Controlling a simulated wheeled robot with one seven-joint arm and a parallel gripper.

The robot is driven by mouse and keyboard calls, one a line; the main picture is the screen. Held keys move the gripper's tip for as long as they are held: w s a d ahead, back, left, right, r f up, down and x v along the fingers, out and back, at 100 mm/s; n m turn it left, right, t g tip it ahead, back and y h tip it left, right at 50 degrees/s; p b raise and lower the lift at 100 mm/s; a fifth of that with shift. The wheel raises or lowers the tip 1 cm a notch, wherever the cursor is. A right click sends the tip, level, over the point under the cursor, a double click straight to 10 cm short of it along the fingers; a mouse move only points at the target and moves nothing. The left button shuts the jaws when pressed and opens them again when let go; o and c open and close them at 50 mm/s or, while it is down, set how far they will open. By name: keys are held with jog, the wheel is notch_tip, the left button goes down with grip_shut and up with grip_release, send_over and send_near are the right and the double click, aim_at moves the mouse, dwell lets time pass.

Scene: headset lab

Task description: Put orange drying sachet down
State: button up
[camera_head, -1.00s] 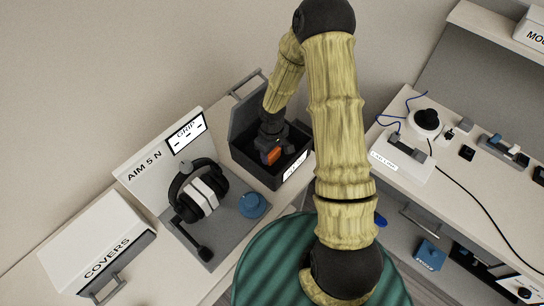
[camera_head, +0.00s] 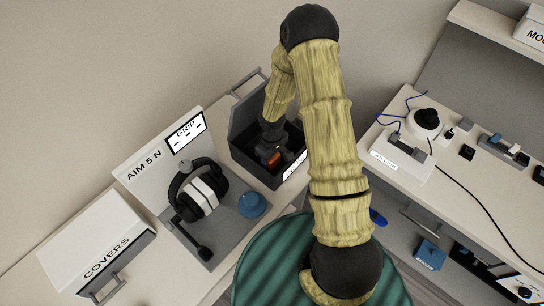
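The orange drying sachet (camera_head: 273,160) shows at the tip of my gripper (camera_head: 274,157), low inside an open dark box (camera_head: 240,146) on the left bench. Only a small orange patch of it is visible; the gripper and the shadow in the box hide the rest. I cannot tell whether the fingers still grip the sachet or whether it touches the box floor. The box has its lid raised at the back and a white label on its front.
A headset (camera_head: 201,190) rests on a grey stand left of the box, beside a blue knob (camera_head: 253,204). A white COVERS box (camera_head: 96,243) stands at the lower left. The right bench (camera_head: 488,185) holds a white device (camera_head: 402,152), cables and small parts.

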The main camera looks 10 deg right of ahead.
jog(key=o, duration=0.4)
jog(key=shift+c, duration=0.2)
jog(key=shift+r, duration=0.1)
notch_tip(320, 180, up, 12)
jog(key=shift+p, duration=0.3)
jog(key=shift+r, duration=0.1)
jog(key=s+d+r+m+t, duration=0.2)
jog(key=s+r+m, duration=0.5)
jog(key=s+r, duration=0.6)
notch_tip(320, 180, up, 2)
jog(key=shift+d+r+t, duration=0.1)
jog(key=shift+d+t, duration=0.2)
jog(key=shift+d, duration=0.05)
